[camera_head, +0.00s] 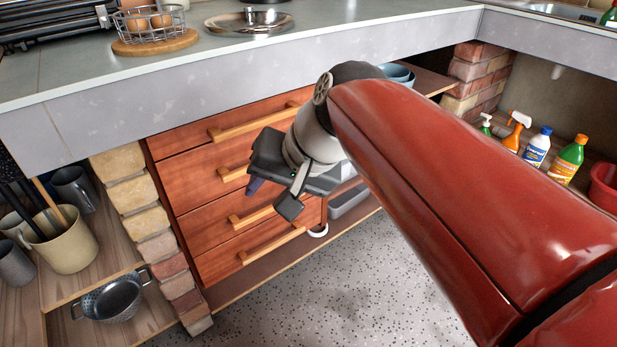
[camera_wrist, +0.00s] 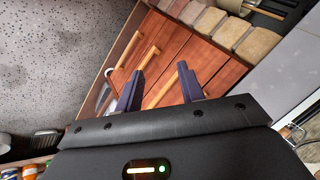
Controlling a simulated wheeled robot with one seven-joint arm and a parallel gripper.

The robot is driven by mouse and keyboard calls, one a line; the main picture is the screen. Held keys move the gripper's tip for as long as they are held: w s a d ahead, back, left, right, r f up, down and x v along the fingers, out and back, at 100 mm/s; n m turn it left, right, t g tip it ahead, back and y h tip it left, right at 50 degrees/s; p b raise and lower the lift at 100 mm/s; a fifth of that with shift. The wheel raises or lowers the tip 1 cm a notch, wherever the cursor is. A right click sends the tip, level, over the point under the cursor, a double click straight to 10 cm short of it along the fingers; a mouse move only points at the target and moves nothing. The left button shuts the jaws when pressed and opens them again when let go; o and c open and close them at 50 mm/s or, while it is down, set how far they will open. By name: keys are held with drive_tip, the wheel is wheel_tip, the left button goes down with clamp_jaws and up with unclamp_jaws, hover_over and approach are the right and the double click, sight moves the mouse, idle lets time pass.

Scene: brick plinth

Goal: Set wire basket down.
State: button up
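In the head view the fingers are mostly hidden behind the gripper body.
The counter's front edge (camera_head: 200,105) overhangs the drawers (camera_head: 205,180), whose handles stick out near my gripper. A metal dish (camera_head: 248,22) lies right of the basket, and a black rack (camera_head: 55,22) stands left. Spray bottles (camera_head: 516,130) stand on the right shelf. The floor is clear.

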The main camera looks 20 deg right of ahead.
drive_tip(key=s+d+f+n+h, duration=0.4)
drive_tip(key=s+d+f, duration=0.1)
drive_tip(key=s+f, duration=0.2)
drive_tip(key=shift+s+f+p, duration=0.25)
drive_tip(key=shift+f+p, duration=0.1)
drive_tip(key=shift+f, duration=0.45)
drive_tip(key=shift+a, duration=0.15)
